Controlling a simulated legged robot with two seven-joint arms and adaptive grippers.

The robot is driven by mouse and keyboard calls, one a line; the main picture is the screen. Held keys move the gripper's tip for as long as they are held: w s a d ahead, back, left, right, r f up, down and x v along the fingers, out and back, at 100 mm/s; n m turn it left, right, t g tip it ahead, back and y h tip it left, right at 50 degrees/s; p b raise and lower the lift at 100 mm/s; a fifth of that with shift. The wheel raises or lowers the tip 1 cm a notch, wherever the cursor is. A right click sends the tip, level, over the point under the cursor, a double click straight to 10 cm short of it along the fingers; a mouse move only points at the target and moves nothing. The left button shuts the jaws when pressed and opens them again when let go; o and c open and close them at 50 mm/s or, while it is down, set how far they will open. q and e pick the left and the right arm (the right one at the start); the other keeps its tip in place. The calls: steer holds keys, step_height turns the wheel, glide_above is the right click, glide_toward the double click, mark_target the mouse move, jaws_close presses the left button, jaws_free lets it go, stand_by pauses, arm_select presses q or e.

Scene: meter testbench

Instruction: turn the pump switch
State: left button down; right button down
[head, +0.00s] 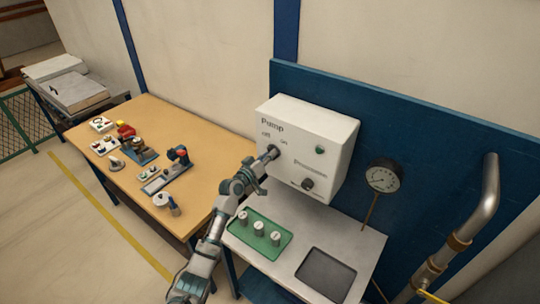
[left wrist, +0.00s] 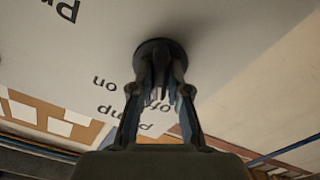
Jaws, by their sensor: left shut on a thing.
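The white pump box (head: 312,140) is mounted on the blue panel, with the word "Pump" at its upper left and "off" and "on" marks around the switch. The pump switch (left wrist: 160,57) is a dark round knob, seen large in the left wrist view. My left gripper (head: 269,155) reaches up to the switch from the lower left and covers most of it in the head view. In the left wrist view the left gripper's fingers (left wrist: 162,88) are closed on the switch. The switch's exact angle is hidden by the fingers. My right gripper is not in view.
A green light or button (head: 320,150) and a pressure knob (head: 307,184) sit on the box. A gauge (head: 383,175) and a metal pipe (head: 476,215) stand to the right. Below, a green tray (head: 262,248) holds several weights. A wooden table (head: 190,125) with tools stands left.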

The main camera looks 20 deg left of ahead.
arm_select(q)
steer(key=c, duration=1.4)
jaws_free()
steer(key=shift+f, duration=0.45)
steer(key=shift+o, duration=1.3)
steer(key=shift+s+r, duration=0.1)
steer(key=shift+a+r, duration=0.1)
steer(key=shift+r, duration=0.05)
steer(key=v, duration=1.2)
